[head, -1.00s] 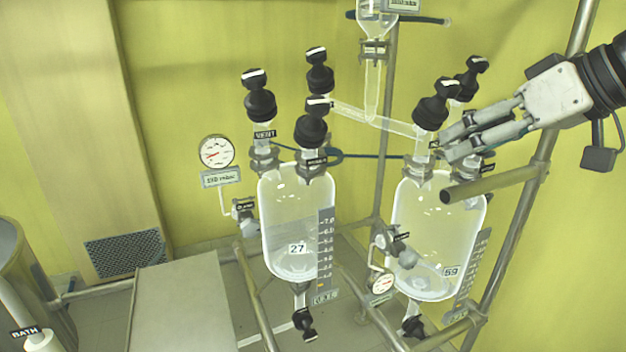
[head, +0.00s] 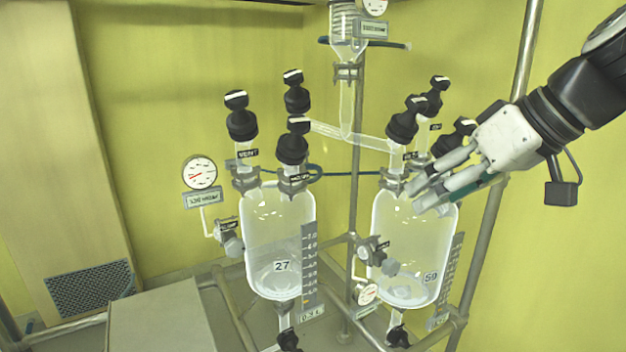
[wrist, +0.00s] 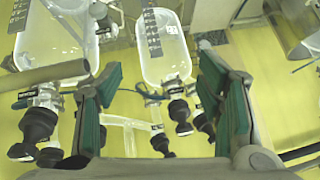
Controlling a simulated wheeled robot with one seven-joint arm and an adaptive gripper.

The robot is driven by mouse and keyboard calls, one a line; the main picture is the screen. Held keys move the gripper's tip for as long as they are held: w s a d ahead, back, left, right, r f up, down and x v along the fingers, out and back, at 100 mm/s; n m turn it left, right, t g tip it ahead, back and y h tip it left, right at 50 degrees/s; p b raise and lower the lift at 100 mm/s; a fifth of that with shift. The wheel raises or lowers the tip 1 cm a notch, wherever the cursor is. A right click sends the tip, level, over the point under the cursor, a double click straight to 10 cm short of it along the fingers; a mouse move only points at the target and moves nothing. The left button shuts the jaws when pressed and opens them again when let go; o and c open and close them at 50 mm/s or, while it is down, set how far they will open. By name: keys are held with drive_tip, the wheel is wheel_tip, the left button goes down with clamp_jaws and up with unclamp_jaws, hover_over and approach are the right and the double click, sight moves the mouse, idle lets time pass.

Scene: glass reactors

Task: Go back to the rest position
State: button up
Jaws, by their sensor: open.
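My gripper (head: 428,200) is at the right in the head view, in front of the neck and upper right part of the right glass reactor (head: 408,255). Its pale fingers point left and down. In the wrist view my gripper (wrist: 162,95) shows its two green-padded fingers wide apart with nothing between them. Beyond the gap a glass vessel (wrist: 166,60) with a scale and black knobs shows. From the head view I cannot tell whether the fingers touch the right reactor's fittings.
The left reactor (head: 268,225), labelled 27, stands beside the right one. Black-knobbed valves (head: 241,122) rise above both. A glass condenser (head: 348,40) hangs at the back. A metal post (head: 500,210) stands close to my gripper. A dial gauge (head: 199,172) is at the left.

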drive_tip(key=s+a+f+m+h, duration=0.1)
drive_tip(key=s+f+m+h, duration=0.3)
drive_tip(key=s+f, duration=0.5)
drive_tip(key=s, duration=0.4)
drive_tip(key=shift+s+a+f+g+h, duration=0.3)
drive_tip(key=shift+s+f+g+h, duration=0.05)
drive_tip(key=shift+s+g+h, duration=0.05)
idle(1.0)
